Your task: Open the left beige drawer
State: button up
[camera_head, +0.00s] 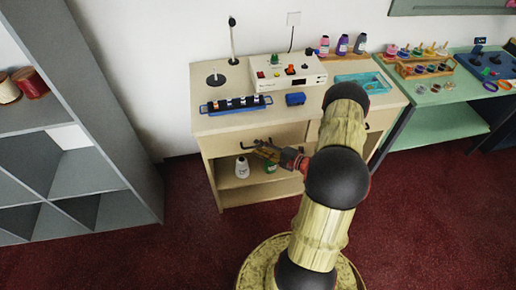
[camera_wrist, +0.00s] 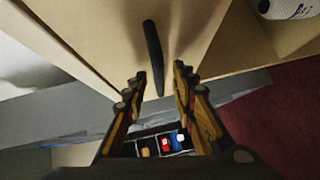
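The left beige drawer (camera_head: 224,146) is in the front of the beige counter and looks shut. Its dark bar handle (camera_head: 247,145) is partly hidden by my gripper (camera_head: 268,152). In the wrist view, the drawer front (camera_wrist: 195,30) fills the upper part, and the handle (camera_wrist: 152,50) stands out from it. My gripper (camera_wrist: 160,75) is open there, with one finger on each side of the handle's near end. Gaps show between the handle and both fingers.
Below the drawer, an open shelf holds a white bottle (camera_head: 242,167) and a green bottle (camera_head: 269,163). A blue vial rack (camera_head: 236,105) stands on the countertop above. A grey shelf unit (camera_head: 125,130) stands to the left, with red floor between.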

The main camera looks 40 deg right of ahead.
jog(key=shift+w+a, duration=0.2)
jog(key=shift+w, duration=0.45)
jog(key=c, duration=0.4)
grip_shut()
jog(key=shift+f, duration=0.1)
